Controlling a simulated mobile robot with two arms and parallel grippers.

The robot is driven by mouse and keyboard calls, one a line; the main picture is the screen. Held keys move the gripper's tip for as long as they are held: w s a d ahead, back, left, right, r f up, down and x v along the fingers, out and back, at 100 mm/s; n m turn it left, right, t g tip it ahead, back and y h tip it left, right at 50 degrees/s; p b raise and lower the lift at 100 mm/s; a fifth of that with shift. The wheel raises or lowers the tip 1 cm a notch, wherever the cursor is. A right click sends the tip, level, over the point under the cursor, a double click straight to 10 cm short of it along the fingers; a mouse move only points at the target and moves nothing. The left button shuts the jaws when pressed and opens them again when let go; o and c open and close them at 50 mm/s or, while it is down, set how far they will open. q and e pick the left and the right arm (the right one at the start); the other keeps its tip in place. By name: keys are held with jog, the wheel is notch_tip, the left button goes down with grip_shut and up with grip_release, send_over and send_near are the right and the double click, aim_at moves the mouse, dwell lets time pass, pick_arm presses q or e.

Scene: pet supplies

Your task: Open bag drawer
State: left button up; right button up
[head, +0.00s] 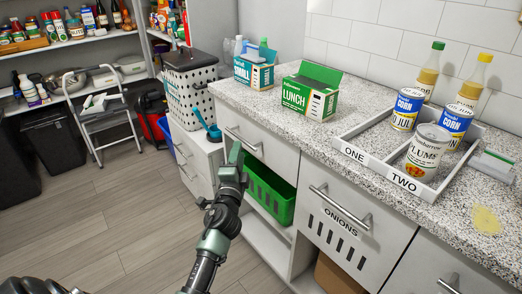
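My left gripper (236,153) is in the middle of the head view, at the front of a white counter drawer (262,147). Its fingertips are close to this drawer's metal bar handle (243,139). I cannot tell whether they touch the handle, or whether the fingers are open or shut. The drawer looks shut, and part of its front is hidden behind the gripper. No label saying "bag" can be read on any drawer. Another drawer (340,217) is labelled ONIONS and looks shut. My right gripper is not in view.
A green crate (270,192) sits in an open shelf below the drawer. The counter above holds a LUNCH box (310,92), another box (254,72) and a tray (365,159) with cans and bottles. A step stool (103,112) stands left; the floor between is clear.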

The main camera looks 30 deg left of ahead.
aim_at(241, 139)
pick_arm(q)
jog(key=x, duration=0.7)
jog(key=shift+a, duration=0.2)
grip_shut()
jog(key=shift+f, duration=0.1)
dwell(1.0)
